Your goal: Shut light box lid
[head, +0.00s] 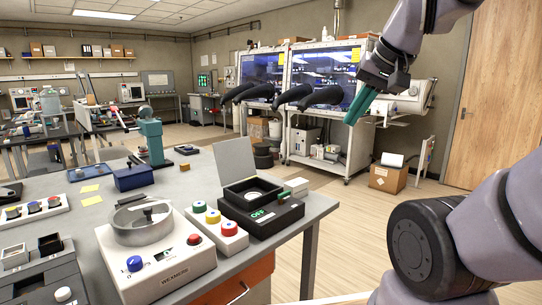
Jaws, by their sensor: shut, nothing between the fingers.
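The light box (262,208) is a black box near the right edge of the grey table, with a pale round window inside its raised rim and a green "OFF" mark on its front. Its grey lid (236,164) stands up, open, at the back left of the box. My gripper (357,108) is in the air to the right of the lid and higher in the picture, with its green fingers pointing down and left. The fingers are shut and empty, apart from the lid.
A button strip (217,229) with green, yellow and red buttons stands left of the light box. A white device (157,250) with a metal bowl is at the front. A small white box (297,187) is right of the lid. The air between gripper and lid looks clear.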

